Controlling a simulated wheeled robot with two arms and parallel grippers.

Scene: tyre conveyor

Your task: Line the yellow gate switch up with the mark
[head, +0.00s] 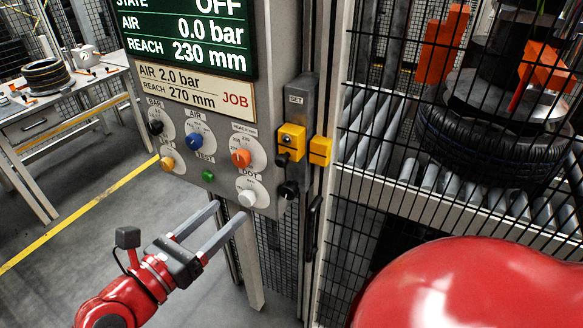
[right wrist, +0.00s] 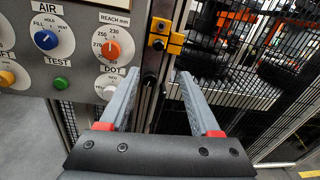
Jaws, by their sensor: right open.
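The yellow gate switch (head: 291,139) is a block on the grey post at the right of the control panel, below a SET label. A second yellow block (head: 320,150) sits just right of it on the gate edge. The switch also shows in the right wrist view (right wrist: 158,42), beyond the fingertips. A black knob (head: 289,189) lies below it. I cannot make out a separate mark. My right gripper (head: 230,213) is open and empty, lower left of the switch and apart from it; its fingers show in the right wrist view (right wrist: 160,80). My left gripper is not in view.
The panel's white DOT knob (head: 247,197) is close to my right fingers. The orange REACH knob (head: 241,158) is above it. The screen (head: 190,35) reads OFF, 0.0 bar, 230 mm. Right of the post, mesh fencing (head: 370,110) covers rollers and a tyre (head: 480,150).

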